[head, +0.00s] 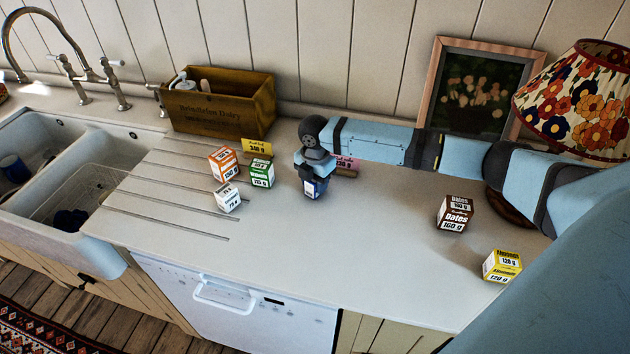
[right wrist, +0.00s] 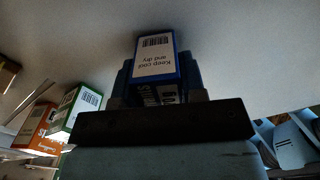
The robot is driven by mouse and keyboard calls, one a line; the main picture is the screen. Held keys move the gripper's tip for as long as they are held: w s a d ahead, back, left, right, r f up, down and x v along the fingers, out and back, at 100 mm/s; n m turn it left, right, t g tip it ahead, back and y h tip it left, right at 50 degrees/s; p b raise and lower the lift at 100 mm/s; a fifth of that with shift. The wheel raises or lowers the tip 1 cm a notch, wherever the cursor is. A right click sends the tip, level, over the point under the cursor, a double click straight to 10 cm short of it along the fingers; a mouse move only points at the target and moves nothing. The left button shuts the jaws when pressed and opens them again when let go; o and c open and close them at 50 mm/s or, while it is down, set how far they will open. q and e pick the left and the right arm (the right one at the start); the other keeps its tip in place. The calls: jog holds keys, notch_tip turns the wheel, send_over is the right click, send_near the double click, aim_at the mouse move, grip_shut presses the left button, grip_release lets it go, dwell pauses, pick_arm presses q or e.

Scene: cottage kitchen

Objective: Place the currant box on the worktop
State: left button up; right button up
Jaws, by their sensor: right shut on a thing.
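My right gripper (head: 314,178) points down over the middle of the worktop (head: 330,260) and is shut on a small blue and white box. I take this to be the currant box (head: 314,190); most of its label is hidden. In the right wrist view the box (right wrist: 156,62) sits between the fingers, showing a white face with a barcode and "Keep cool and dry". I cannot tell whether its underside touches the worktop. My left gripper is not in view.
Left of the gripper stand orange (head: 224,164), green (head: 262,173), white (head: 228,198) and yellow (head: 257,148) boxes. A pink box (head: 346,164) is partly hidden behind it. Dates (head: 456,214) and yellow almonds (head: 502,266) boxes stand right. The worktop's front middle is clear.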

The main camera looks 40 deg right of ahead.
jog(key=o, duration=0.9)
jog(key=shift+f, duration=0.1)
notch_tip(320, 180, up, 12)
jog(key=shift+r+b, duration=0.2)
jog(key=shift+b, duration=0.1)
jog(key=shift+f, duration=0.1)
